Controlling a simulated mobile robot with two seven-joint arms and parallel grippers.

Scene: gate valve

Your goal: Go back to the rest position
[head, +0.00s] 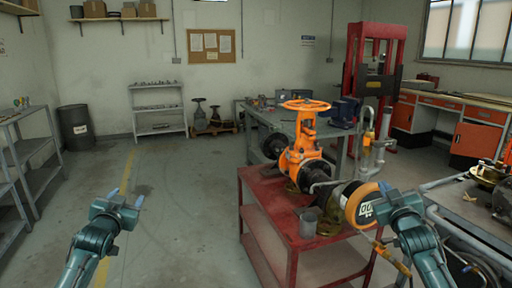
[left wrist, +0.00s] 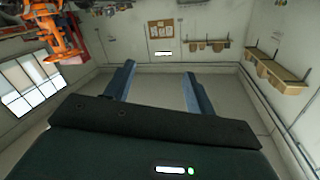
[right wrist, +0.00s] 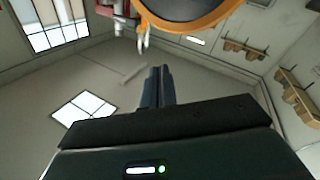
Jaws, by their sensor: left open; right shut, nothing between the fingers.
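My left gripper (head: 126,196) is open and empty over the clear floor at the left of the head view. Its two spread fingers also show in the left wrist view (left wrist: 156,85).
A workbench (head: 480,205) with pipes is close to my right arm. Grey shelves (head: 30,150) stand at the left, and a dark barrel (head: 75,128) is behind them. The floor at left centre is free.

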